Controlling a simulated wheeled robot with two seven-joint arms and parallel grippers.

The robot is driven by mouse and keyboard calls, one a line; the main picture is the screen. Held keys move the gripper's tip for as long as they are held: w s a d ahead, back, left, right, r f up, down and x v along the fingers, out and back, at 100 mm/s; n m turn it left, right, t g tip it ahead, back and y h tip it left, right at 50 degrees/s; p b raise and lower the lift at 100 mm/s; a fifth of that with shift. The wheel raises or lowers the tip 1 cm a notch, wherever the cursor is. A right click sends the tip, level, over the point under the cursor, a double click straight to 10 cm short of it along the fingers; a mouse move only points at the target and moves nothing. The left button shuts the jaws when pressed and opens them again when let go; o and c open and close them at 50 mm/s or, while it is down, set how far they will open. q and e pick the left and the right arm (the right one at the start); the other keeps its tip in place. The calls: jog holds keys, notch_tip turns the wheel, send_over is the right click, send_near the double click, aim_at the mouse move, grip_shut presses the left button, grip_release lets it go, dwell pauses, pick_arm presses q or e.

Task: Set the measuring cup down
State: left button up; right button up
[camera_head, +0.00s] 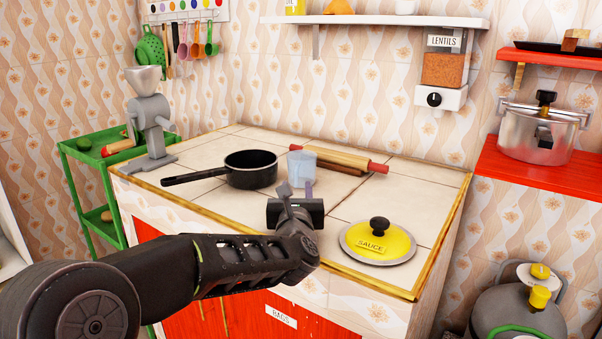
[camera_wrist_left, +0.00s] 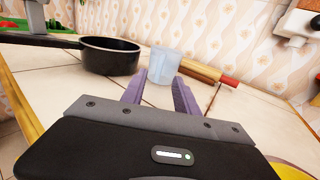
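The measuring cup (camera_head: 301,164) is a clear, pale blue cup standing upright on the tiled counter, right of the black saucepan. It also shows in the left wrist view (camera_wrist_left: 163,64), just beyond and between my fingertips. My left gripper (camera_head: 297,188) reaches over the counter from the front. Its two purple fingers (camera_wrist_left: 160,82) are spread apart, with nothing clearly held between them. The fingers overlap the cup's lower part in view, so I cannot tell whether one touches it. My right gripper is not in view.
The black saucepan (camera_head: 251,171) stands left of the cup, its handle pointing left. A rolling pin (camera_head: 346,160) lies behind and right of it. A yellow sauce lid (camera_head: 377,243) lies at the front right. A grey grinder (camera_head: 150,126) stands at the left corner. Tiles between lid and rolling pin are clear.

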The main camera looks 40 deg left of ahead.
aim_at(296, 176)
pick_arm(q)
jog(key=shift+w+a, duration=0.15)
jog(key=shift+w, duration=0.05)
jog(key=shift+x, duration=2.65)
grip_shut()
